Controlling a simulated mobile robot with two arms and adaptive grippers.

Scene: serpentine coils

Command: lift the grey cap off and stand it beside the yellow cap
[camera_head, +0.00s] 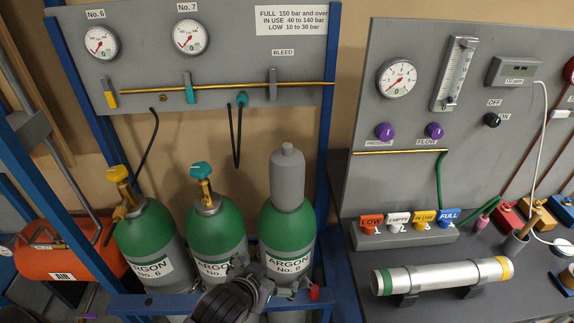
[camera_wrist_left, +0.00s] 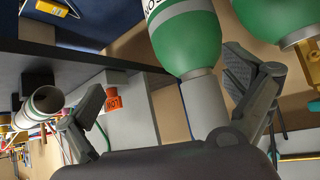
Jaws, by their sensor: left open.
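The grey cap (camera_head: 287,178) sits upright on top of the green ARGON No. 8 cylinder (camera_head: 280,232). In the left wrist view the grey cap (camera_wrist_left: 204,103) appears inverted, below the green shoulder, in the gap between my fingers and apart from them. My left gripper (camera_head: 268,278) is open and empty, low in front of the No. 7 and No. 8 cylinders; its spread fingers also show in the wrist view (camera_wrist_left: 165,85). I cannot make out a separate yellow cap. My right gripper is not in view.
Green cylinders No. 6 (camera_head: 148,240) and No. 7 (camera_head: 214,238) stand to the left, with yellow and teal valve tops. A blue rack bar (camera_head: 150,303) crosses in front. A silver tube (camera_head: 440,277) lies on the dark bench at right, below colored tags (camera_head: 398,219).

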